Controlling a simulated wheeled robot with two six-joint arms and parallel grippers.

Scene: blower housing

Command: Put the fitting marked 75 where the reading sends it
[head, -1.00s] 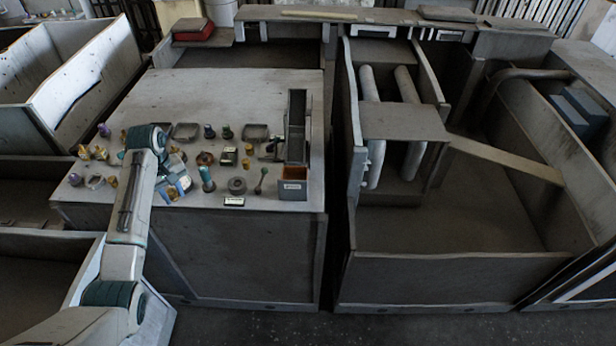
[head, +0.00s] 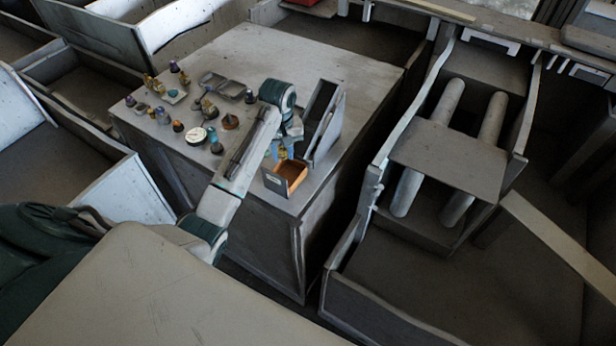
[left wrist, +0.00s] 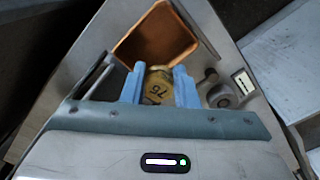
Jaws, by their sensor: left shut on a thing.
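In the left wrist view, the brass fitting marked 75 (left wrist: 157,86) is between the blue fingers of my left gripper (left wrist: 158,84), which is shut on it. Just beyond the fitting is an open box with an orange-brown inside (left wrist: 157,38). In the head view, my left gripper (head: 284,150) is at the table's right end, just behind the same box (head: 287,178). The fitting shows there only as a small yellowish patch, mostly hidden by the gripper. My right gripper is in neither view.
A tall grey bin (head: 322,122) stands right beside the left gripper. Several small fittings, a white-faced round gauge (head: 196,136) and shallow grey trays (head: 222,86) stand on the grey table (head: 300,55) to the left. In the wrist view, a grey ring (left wrist: 222,97) and a white label (left wrist: 244,83) lie right of the fingers.

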